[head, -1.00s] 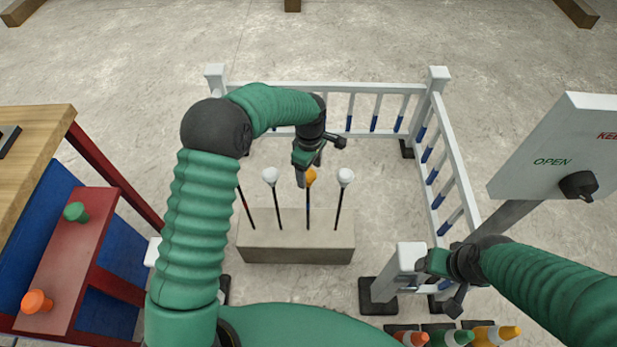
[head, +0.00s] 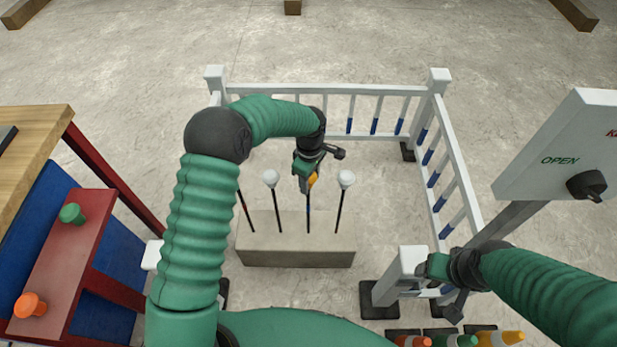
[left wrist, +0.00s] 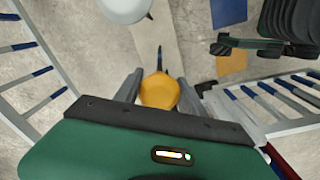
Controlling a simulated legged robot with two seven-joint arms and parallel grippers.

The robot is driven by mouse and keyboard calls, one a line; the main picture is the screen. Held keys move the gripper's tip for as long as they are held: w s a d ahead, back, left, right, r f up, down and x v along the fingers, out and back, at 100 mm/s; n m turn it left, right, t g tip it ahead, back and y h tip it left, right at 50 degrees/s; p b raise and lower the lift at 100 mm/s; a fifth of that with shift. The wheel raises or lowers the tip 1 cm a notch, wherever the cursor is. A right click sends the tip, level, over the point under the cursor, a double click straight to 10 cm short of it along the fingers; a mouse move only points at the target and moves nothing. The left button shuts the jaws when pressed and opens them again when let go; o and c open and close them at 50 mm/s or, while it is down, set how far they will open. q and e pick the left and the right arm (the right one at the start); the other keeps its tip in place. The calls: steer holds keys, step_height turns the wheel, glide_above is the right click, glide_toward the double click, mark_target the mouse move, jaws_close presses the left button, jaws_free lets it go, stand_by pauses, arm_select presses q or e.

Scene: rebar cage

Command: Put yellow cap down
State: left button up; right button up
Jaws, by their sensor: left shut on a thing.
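The yellow cap (head: 312,180) is at the top of the third rod (head: 308,217) from the left in the concrete block (head: 296,250). My left gripper (head: 307,184) is shut on the cap from above and partly hides it in the head view. In the left wrist view the cap (left wrist: 159,91) sits between my two fingers, with a thin dark rod beyond it. I cannot tell whether the cap still sits on the rod. My right gripper (head: 440,284) is by a white fence post, and its jaw opening is unclear.
White caps stand on neighbouring rods, one left (head: 270,178) and one right (head: 346,178). A white fence (head: 440,150) encloses the block. A red shelf (head: 85,245) at left holds a green knob-shaped piece (head: 72,214) and an orange one (head: 31,305). An OPEN sign panel (head: 545,140) stands at right.

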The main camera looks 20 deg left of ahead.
arm_select(q)
step_height(320, 180, up, 10)
steer(key=p, duration=0.3)
steer(key=s+a+r+n+p, duration=0.1)
steer(key=s+a+n+p, duration=0.1)
steer(key=s+a, duration=0.5)
steer(key=s+a+r+n+p, duration=0.15)
steer(key=s+a, duration=0.25)
steer(key=a, duration=0.8)
steer(key=s+a+n+p, duration=0.25)
steer(key=s+a, duration=0.25)
steer(key=a, duration=0.4)
steer(key=s+a+r+n+p, duration=0.2)
steer(key=s+a+n, duration=0.15)
steer(key=s, duration=1.25)
steer(key=s+a+r+n+p, duration=0.2)
steer(key=s+n+p, duration=0.15)
steer(key=s, duration=1.25)
steer(key=b, duration=0.2)
glide_above(63, 261)
steer(key=shift+d+f, duration=0.2)
steer(key=shift+f, duration=0.3)
steer(key=shift+d+f, duration=0.15)
steer(key=shift+f, duration=0.3)
steer(key=f, duration=0.3)
steer(key=shift+a+f+n+b, duration=0.3)
steer(key=shift+a+b, duration=0.05)
steer(key=shift+a, duration=0.05)
